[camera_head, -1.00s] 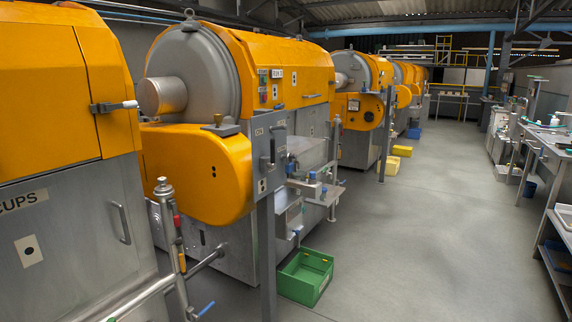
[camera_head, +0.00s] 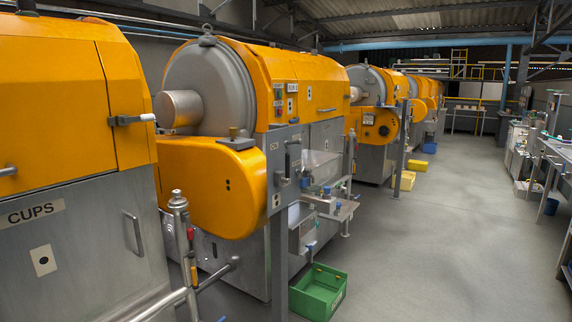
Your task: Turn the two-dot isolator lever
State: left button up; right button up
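A dark upright lever handle (camera_head: 288,160) is on a grey box (camera_head: 273,165) at the top of a post, in front of the second orange machine. A small white plate (camera_head: 276,201) with dark marks sits low on this box; the marks are too small to count surely. Two dark dots (camera_head: 228,184) show on the machine's rounded orange cover. Another white plate (camera_head: 43,260), with one dot, is on the near steel cabinet below the CUPS label. Neither of my grippers is in view.
A black-and-white handle (camera_head: 132,119) sticks out from the near orange machine (camera_head: 60,95). A pipe stand (camera_head: 180,225) and a green crate (camera_head: 318,292) are by the second machine. The grey floor aisle (camera_head: 430,230) is clear, with benches (camera_head: 555,150) at right.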

aim_at(287, 180)
jog(key=i+u, duration=0.2)
jog(key=i, duration=0.35)
jog(key=i+l+u, duration=0.15)
jog(key=i, duration=0.4)
